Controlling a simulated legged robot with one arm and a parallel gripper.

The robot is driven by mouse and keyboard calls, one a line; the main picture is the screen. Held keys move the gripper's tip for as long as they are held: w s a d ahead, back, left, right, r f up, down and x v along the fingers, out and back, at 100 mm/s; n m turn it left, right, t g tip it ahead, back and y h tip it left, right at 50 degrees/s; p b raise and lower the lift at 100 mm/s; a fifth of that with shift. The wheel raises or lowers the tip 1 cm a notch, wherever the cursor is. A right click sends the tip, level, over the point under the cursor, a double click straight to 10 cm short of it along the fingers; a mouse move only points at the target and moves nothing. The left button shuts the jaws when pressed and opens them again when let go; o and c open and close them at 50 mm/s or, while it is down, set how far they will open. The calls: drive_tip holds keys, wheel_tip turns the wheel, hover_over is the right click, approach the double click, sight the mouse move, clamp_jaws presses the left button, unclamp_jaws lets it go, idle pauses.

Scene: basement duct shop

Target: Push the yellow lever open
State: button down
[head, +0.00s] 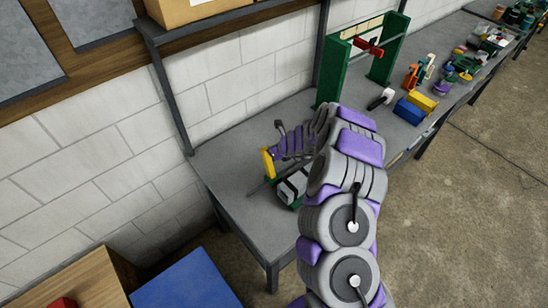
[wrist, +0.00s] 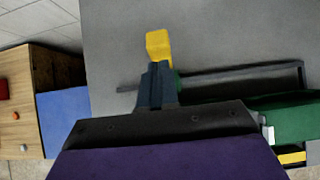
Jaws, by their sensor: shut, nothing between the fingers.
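The yellow lever (head: 268,162) stands up near the left end of the grey bench, beside a green and black-and-white fixture (head: 292,187). In the wrist view the yellow lever (wrist: 158,45) shows just beyond my fingertips. My gripper (head: 279,143) reaches over the bench from the right, close to the lever. In the wrist view my gripper (wrist: 157,72) has its fingers together with nothing between them. The fingertips overlap the lever's lower part in that view; I cannot tell whether they touch it. The lever's base is partly hidden by my gripper.
The grey bench (head: 232,163) has bare space at left. A green frame with a red part (head: 386,70), blue and yellow blocks (head: 410,111) and several small items stand farther along it. A blue-topped box (head: 188,283) and wooden cabinet (head: 88,283) stand at lower left.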

drive_tip(key=w+a+r+v, duration=0.1)
drive_tip(key=v, duration=0.9)
drive_tip(key=shift+r, duration=0.3)
drive_tip(key=shift+s+d, duration=0.1)
drive_tip(key=shift+d, duration=0.35)
drive_tip(key=shift+s, duration=0.1)
